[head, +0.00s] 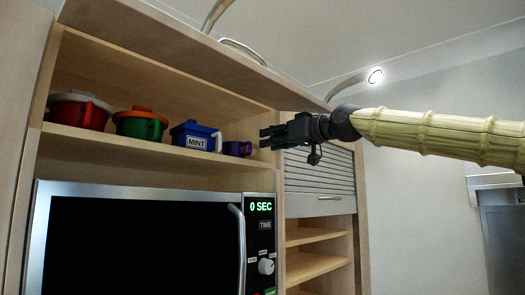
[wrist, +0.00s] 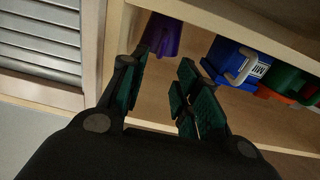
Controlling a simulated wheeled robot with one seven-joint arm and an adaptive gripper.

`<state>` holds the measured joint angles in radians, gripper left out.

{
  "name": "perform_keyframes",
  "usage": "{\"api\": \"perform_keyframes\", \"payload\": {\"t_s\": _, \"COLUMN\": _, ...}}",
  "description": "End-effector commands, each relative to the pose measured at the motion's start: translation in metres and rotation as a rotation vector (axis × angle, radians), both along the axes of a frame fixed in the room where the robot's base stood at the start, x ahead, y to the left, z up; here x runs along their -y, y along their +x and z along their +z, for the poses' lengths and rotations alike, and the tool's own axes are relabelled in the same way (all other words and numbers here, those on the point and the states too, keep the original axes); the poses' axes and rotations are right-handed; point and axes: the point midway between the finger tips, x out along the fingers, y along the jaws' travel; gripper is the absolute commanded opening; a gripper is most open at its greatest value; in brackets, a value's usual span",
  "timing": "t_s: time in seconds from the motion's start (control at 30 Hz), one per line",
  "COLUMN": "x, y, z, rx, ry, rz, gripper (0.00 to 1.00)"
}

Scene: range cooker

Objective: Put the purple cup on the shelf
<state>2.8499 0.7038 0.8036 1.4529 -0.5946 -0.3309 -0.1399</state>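The purple cup (head: 238,148) stands on the wooden shelf (head: 150,151) above the microwave, at the shelf's right end. My gripper (head: 265,138) is just right of the cup in the head view, at about shelf height. In the wrist view the purple cup (wrist: 163,36) shows beyond the fingers, near the shelf's side wall. My gripper (wrist: 162,85) is open there, with a clear gap between its fingers and nothing held. The cup appears apart from the fingers.
A blue MINT container (head: 195,136) stands left of the cup, then a green pot (head: 140,126) and a red pot (head: 79,111). A microwave (head: 150,240) is below. A slatted shutter (head: 320,170) and lower open shelves (head: 315,266) are at the right.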

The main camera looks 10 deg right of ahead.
Motion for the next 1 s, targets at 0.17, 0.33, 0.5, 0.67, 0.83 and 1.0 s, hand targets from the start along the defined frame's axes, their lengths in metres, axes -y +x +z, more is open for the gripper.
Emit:
{"api": "perform_keyframes", "payload": {"t_s": 0.17, "x": 0.015, "y": -0.023, "z": -0.003, "rx": 0.0, "ry": 0.001, "rz": 0.0, "gripper": 0.32}}
{"api": "perform_keyframes", "payload": {"t_s": 0.33, "x": 0.022, "y": -0.036, "z": -0.002, "rx": -0.001, "ry": -0.001, "rz": 0.0, "gripper": 0.32}}
{"api": "perform_keyframes", "payload": {"t_s": 0.5, "x": 0.025, "y": -0.04, "z": -0.001, "rx": -0.001, "ry": -0.001, "rz": 0.001, "gripper": 0.32}}
{"api": "perform_keyframes", "payload": {"t_s": 0.67, "x": 0.025, "y": -0.04, "z": -0.001, "rx": -0.001, "ry": -0.001, "rz": 0.001, "gripper": 0.32}}
{"api": "perform_keyframes", "payload": {"t_s": 0.83, "x": 0.025, "y": -0.04, "z": -0.001, "rx": -0.001, "ry": -0.001, "rz": 0.001, "gripper": 0.32}}
{"api": "perform_keyframes", "payload": {"t_s": 1.0, "x": 0.025, "y": -0.04, "z": -0.001, "rx": -0.001, "ry": 0.0, "rz": 0.001, "gripper": 0.32}}
